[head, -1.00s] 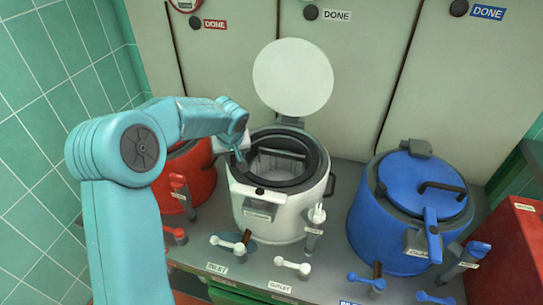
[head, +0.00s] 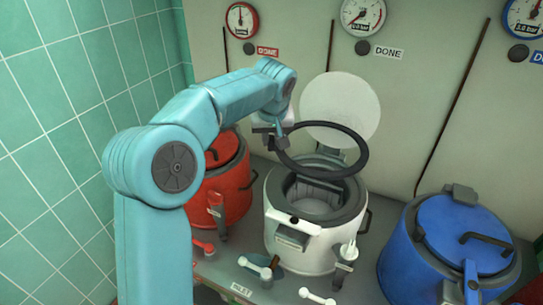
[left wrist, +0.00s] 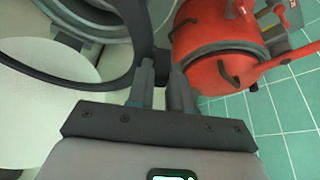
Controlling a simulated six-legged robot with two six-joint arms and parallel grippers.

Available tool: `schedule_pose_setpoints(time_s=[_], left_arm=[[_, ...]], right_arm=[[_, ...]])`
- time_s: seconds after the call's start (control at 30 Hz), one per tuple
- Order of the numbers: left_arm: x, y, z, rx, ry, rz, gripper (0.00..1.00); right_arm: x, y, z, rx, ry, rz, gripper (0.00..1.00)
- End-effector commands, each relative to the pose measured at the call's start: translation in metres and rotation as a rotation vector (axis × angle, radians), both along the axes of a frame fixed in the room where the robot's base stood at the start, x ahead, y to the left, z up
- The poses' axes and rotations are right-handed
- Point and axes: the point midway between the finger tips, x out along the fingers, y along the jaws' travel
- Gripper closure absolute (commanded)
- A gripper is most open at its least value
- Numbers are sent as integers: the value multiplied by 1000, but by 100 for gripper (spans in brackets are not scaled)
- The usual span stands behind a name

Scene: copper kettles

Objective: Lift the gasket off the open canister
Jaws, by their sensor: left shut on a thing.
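My left gripper (head: 277,143) is shut on the rim of the gasket (head: 366,152), a dark ring. The gasket is raised and tilted above the open white canister (head: 296,222), apart from its mouth. The canister's round white lid (head: 345,100) stands open behind, partly covered by the ring. In the left wrist view the fingers (left wrist: 161,85) hold the ring, whose dark arc (left wrist: 103,82) runs off to the left. My right gripper is not in view.
A red canister (head: 222,182) stands close on the left, partly behind my left arm. A blue canister (head: 430,250) with its lid shut stands on the right. Small white valve handles (head: 255,268) are in front. Gauges (head: 362,15) hang on the back panel.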

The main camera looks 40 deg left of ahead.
Motion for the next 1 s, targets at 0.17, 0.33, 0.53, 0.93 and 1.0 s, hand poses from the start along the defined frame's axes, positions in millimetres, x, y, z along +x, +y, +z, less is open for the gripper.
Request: schedule_pose_setpoints(time_s=[0.17, 0.33, 0.53, 0.93, 1.0], left_arm=[[1, 0, 34, 0, -3, 0, 100], [1, 0, 51, -1, -1, 0, 100], [0, 0, 71, -1, -1, 0, 100], [0, 0, 106, 0, 0, 1, 100], [0, 0, 112, 0, 0, 1, 100]], right_arm=[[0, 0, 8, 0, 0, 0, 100], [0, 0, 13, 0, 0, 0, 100], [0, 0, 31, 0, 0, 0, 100], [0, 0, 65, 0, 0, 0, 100], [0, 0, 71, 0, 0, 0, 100]])
